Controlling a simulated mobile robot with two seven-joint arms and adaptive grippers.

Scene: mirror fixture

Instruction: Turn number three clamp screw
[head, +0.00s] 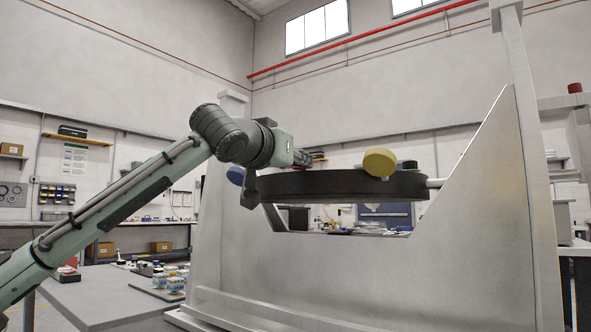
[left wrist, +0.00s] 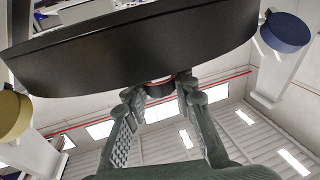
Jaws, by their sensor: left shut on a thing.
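A thick black round mirror cell (head: 345,184) sits level in a pale metal frame. A yellow clamp knob (head: 379,162) is at its near right and a blue knob (head: 236,175) at its left, partly behind my arm. In the left wrist view the blue knob (left wrist: 285,32) is at upper right and the yellow knob (left wrist: 12,114) at left. My left gripper (left wrist: 160,92) is shut on a small dark, red-edged screw (left wrist: 158,80) at the cell's rim, mostly hidden between the fingertips. In the head view the gripper (head: 303,157) is small. No numbers are readable. My right gripper is not seen.
The tall pale side plate (head: 490,170) of the frame stands at the right, close to the cell. A grey bench (head: 100,300) with small jars (head: 172,281) is below my left arm. Open air lies above the cell.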

